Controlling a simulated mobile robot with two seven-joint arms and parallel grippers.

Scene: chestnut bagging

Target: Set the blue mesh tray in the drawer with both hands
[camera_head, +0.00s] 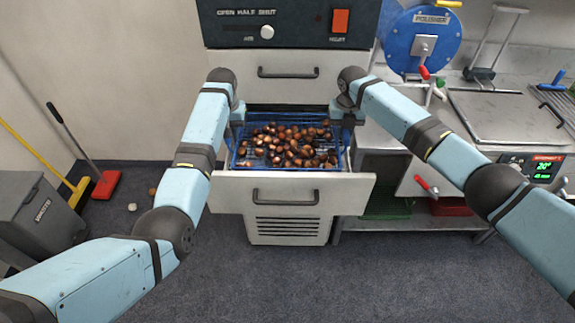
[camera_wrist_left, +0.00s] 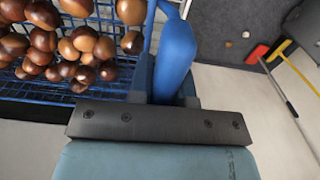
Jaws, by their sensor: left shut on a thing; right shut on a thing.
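The blue mesh tray (camera_head: 240,163) holds many brown chestnuts and sits in or just over the open lower drawer (camera_head: 300,192); I cannot tell whether it rests on the drawer's bottom. My left gripper (camera_head: 238,118) is shut on the tray's left side. In the left wrist view the blue mesh (camera_wrist_left: 50,92) lies to the left, and my left gripper (camera_wrist_left: 172,85) closes on a thick blue handle (camera_wrist_left: 176,45). My right gripper (camera_head: 342,116) is shut on the tray's right side; its fingertips are small and partly hidden by the arm.
A closed upper drawer (camera_head: 288,72) is right behind the tray, under a dark control panel (camera_head: 285,24). A steel bench (camera_head: 500,115) stands on the right.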

